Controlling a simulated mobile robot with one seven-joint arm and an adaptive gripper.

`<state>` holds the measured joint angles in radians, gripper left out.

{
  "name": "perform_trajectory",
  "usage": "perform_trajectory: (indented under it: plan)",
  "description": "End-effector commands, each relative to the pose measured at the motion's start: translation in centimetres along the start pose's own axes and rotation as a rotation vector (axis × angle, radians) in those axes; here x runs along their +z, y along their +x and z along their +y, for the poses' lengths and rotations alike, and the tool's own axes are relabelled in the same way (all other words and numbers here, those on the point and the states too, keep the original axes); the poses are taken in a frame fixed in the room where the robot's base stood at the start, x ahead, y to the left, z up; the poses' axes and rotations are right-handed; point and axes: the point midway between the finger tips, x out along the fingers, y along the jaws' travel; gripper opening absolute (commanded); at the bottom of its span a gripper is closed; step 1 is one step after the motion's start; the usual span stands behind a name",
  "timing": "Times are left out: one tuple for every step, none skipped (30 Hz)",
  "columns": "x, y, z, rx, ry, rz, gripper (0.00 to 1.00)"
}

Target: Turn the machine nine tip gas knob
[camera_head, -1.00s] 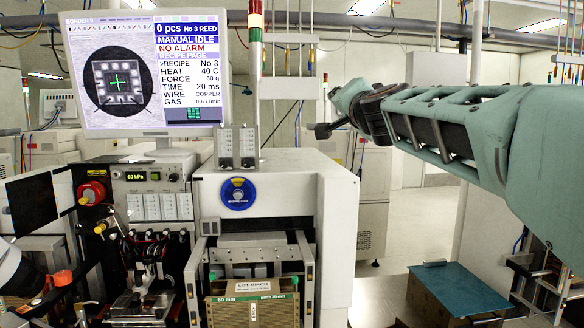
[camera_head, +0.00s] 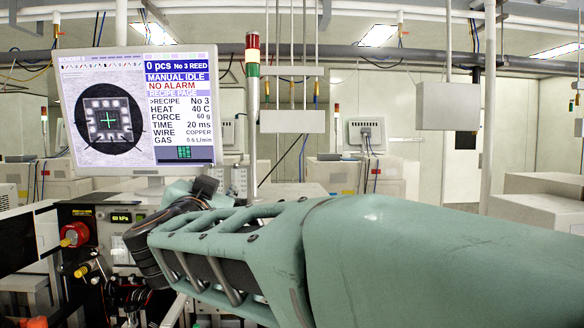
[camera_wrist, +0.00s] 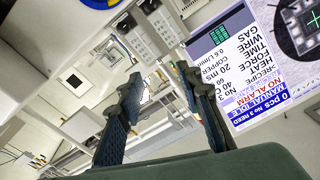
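The bonder's two grey gas flow meters stand on the machine top beside the monitor. In the wrist view, one flow meter (camera_wrist: 141,46) and the other (camera_wrist: 163,27) appear tilted at the top, with small dark knobs at their upper ends. In the head view, the flow meters (camera_head: 238,180) show just above my arm, their lower parts hidden. I cannot read which knob is tip gas. My gripper (camera_wrist: 160,78) is open and empty, its two dark fingers apart below the flow meters in the wrist picture. In the head view its fingers cannot be made out clearly.
The monitor (camera_head: 137,110) reads MANUAL IDLE, NO ALARM and gas 0.6 L/min; it is close to my right finger in the wrist picture. A signal tower (camera_head: 252,85) stands behind the flow meters. A red knob (camera_head: 75,235) is on the left panel.

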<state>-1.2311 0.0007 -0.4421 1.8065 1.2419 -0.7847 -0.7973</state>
Motion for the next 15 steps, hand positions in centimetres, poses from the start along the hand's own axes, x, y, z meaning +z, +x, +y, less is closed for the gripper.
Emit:
perform_trajectory:
  plan:
    - [8.4, 2.2, -0.9, 0.018, -0.143, -0.058, 0.33]
    - [8.4, 2.7, -0.8, 0.019, -0.144, -0.057, 0.33]
    - [8.4, 3.5, -0.8, 0.019, -0.142, -0.057, 0.33]
    - [8.5, 4.1, -0.8, 0.020, -0.142, -0.057, 0.33]
    - [8.5, 4.7, -0.8, 0.019, -0.142, -0.057, 0.33]
    - [8.5, 5.4, -0.7, 0.019, -0.142, -0.057, 0.33]
    - [8.5, 6.0, -0.7, 0.018, -0.142, -0.057, 0.33]
    - [8.5, 6.5, -0.7, 0.020, -0.142, -0.056, 0.33]
    - [8.6, 7.1, -0.7, 0.019, -0.141, -0.057, 0.33]
    - [8.6, 7.6, -0.7, 0.018, -0.141, -0.057, 0.33]
    - [8.6, 8.0, -0.7, 0.017, -0.141, -0.057, 0.33]
    - [8.6, 8.6, -0.7, 0.018, -0.140, -0.057, 0.33]
    - [8.6, 8.9, -0.7, 0.018, -0.140, -0.057, 0.33]
    - [8.6, 9.2, -0.7, 0.017, -0.139, -0.057, 0.33]
    - [8.7, 9.6, -0.7, 0.017, -0.139, -0.058, 0.33]
